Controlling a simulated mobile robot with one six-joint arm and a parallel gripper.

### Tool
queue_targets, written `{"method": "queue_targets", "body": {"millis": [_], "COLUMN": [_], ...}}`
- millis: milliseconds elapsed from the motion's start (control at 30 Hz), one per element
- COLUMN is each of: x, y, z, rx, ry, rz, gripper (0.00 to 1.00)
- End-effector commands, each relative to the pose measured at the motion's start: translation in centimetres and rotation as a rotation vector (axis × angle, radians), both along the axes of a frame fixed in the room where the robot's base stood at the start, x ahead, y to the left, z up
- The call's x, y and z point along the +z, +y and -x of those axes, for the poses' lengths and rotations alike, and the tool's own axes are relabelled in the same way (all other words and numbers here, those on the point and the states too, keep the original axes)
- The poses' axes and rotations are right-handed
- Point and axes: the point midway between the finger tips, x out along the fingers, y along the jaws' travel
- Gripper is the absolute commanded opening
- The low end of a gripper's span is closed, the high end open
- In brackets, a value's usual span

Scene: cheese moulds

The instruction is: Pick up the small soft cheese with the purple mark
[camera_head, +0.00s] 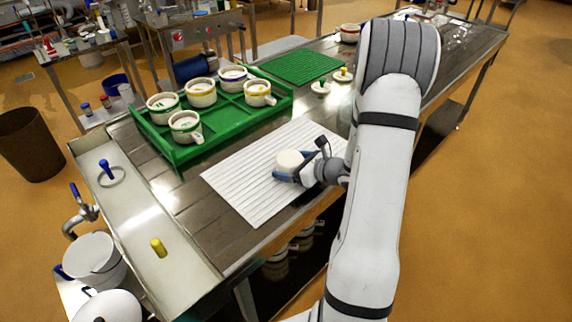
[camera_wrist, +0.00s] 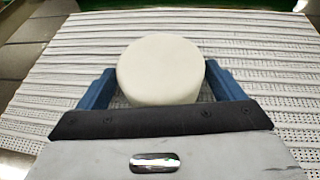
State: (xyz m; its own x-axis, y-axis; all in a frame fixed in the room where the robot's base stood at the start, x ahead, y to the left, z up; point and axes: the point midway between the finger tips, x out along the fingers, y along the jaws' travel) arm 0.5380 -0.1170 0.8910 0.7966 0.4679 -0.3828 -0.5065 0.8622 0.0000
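A small round white cheese (camera_head: 289,161) sits on the white ribbed mat (camera_head: 240,186), near the mat's right part. It also shows in the wrist view (camera_wrist: 161,66), with a plain pale top; I see no purple mark on it. My gripper (camera_head: 287,177) is low at the mat, its blue fingers on either side of the cheese. In the wrist view my gripper (camera_wrist: 160,88) looks open, with a narrow gap between each finger and the cheese. The lower side of the cheese facing my palm is hidden.
A green tray (camera_head: 160,146) with several white moulds, one purple-marked (camera_head: 233,77), stands at the back left. A green mat (camera_head: 300,67) lies behind. Two small knobbed white lids (camera_head: 320,87) lie near my arm. The ribbed mat's left part is clear.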

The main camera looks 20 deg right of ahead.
Motion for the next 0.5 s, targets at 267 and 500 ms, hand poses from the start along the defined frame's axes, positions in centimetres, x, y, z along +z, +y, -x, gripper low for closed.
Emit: {"method": "queue_targets", "body": {"millis": [267,500], "x": [0.01,0.05], "y": [0.04,0.06], "z": [0.01,-0.01], "rx": [0.001,0.002], "ry": [0.000,-0.001], "rz": [0.000,0.000], "gripper": [0.65,0.56]}}
